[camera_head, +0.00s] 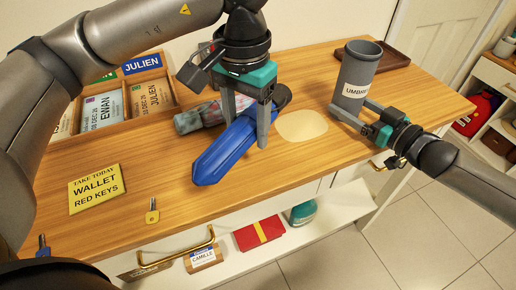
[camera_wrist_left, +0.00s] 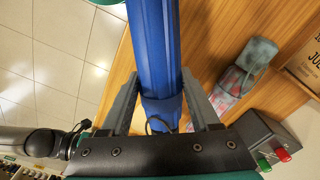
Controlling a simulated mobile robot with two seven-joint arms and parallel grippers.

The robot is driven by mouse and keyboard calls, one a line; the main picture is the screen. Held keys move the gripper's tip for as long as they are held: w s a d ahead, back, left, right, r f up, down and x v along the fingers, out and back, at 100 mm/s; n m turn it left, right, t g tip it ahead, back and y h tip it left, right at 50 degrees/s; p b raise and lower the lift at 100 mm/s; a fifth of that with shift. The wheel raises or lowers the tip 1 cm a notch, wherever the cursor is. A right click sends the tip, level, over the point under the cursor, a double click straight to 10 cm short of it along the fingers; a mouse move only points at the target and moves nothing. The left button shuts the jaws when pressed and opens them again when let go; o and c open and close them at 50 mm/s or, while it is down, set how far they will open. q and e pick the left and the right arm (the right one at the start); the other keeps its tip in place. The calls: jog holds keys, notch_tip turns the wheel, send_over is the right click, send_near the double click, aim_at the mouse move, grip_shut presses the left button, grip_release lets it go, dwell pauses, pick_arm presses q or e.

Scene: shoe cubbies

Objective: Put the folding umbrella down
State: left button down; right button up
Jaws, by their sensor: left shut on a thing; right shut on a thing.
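The blue folding umbrella (camera_head: 220,153) is closed and lies lengthwise between the fingers of my left gripper (camera_head: 247,124), which is shut on it. It also shows in the left wrist view (camera_wrist_left: 155,50), running between both fingers. It is over the wooden counter (camera_head: 135,213); I cannot tell whether it touches. My right gripper (camera_head: 358,112) is shut on the grey cylindrical umbrella stand (camera_head: 361,65), which stands upright at the counter's back right with its label partly cut off.
A grey and pink patterned roll (camera_head: 190,121) lies just behind the umbrella. A pale round patch (camera_head: 302,125) marks the counter between umbrella and stand.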

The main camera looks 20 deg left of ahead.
aim_at(248, 118)
pick_arm(q)
notch_tip(248, 118, up, 3)
jog(key=shift+w+d+m, duration=0.1)
jog(key=shift+w+m, duration=0.05)
jog(key=shift+m, duration=0.95)
notch_tip(248, 118, down, 9)
jog(key=shift+f, duration=0.15)
jog(key=shift+c, duration=0.6)
grip_release()
jog(key=shift+f, duration=0.15)
notch_tip(248, 118, up, 12)
jog(key=shift+r, duration=0.2)
jog(key=shift+o, duration=0.2)
